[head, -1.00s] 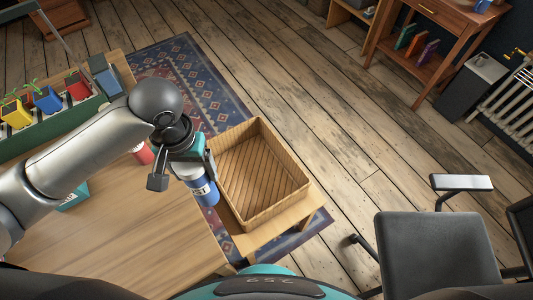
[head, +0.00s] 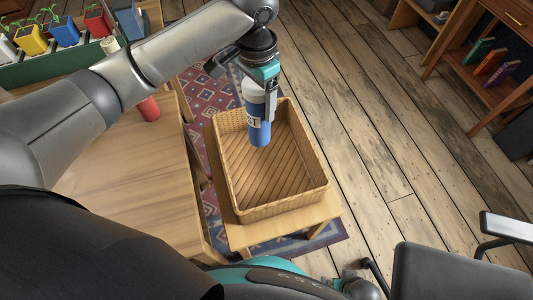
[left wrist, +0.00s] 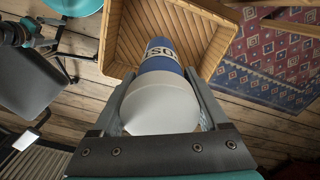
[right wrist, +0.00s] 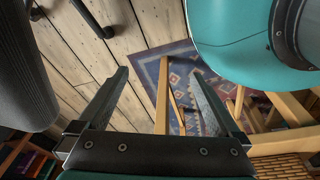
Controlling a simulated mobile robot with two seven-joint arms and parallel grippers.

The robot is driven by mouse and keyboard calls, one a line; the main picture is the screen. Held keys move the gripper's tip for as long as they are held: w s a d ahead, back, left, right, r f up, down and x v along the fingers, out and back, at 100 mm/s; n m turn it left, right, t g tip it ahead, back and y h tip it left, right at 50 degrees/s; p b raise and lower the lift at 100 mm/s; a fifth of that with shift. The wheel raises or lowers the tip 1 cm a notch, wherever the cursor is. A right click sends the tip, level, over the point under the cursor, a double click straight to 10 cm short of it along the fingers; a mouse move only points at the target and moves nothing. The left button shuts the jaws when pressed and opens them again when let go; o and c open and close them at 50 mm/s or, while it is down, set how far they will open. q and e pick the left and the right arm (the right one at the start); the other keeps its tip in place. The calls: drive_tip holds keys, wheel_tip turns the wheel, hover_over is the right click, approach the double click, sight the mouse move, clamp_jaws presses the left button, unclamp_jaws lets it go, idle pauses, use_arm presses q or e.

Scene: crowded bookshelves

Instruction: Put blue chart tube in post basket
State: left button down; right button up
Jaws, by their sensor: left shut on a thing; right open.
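The blue chart tube (head: 259,130) has a white cap and a pale label with dark letters. My left gripper (head: 262,92) is shut on it near the white end and holds it upright over the post basket (head: 240,211). The basket is an empty wicker tray on a small wooden stand. In the left wrist view the tube (left wrist: 160,58) sits between the fingers, its blue end towards the basket (left wrist: 120,35). My right gripper (right wrist: 155,100) is open and empty, low beside the stand; part of the basket (right wrist: 285,168) shows at the lower right of that view.
A wooden table (head: 130,180) stands left of the basket, with a red can (head: 149,109) and a planter of colourful pots (head: 65,35). A grey chair (head: 440,272) is at lower right. The wooden floor right of the basket is clear.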

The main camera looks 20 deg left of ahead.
use_arm(q)
drive_tip(key=w+b, duration=0.1)
drive_tip(key=w+f+m+b, duration=0.1)
drive_tip(key=shift+w+d+f+m+b, duration=0.3)
drive_tip(key=shift+d+b, duration=0.05)
wheel_tip(320, 180, down, 20)
drive_tip(key=b, duration=1)
drive_tip(key=shift+w+m, duration=0.3)
use_arm(e)
drive_tip(key=w+a+r+t, duration=0.2)
drive_tip(key=w+r, duration=0.3)
drive_tip(key=r, duration=0.3)
drive_tip(key=w+a+r+t+y, duration=0.1)
drive_tip(key=w+a+r+t, duration=0.1)
drive_tip(key=w+r, duration=0.3)
wheel_tip(320, 180, up, 3)
drive_tip(key=shift+w+a+r+t, duration=0.15)
drive_tip(key=shift+w+a+t, duration=0.05)
drive_tip(key=shift+w+t, duration=0.1)
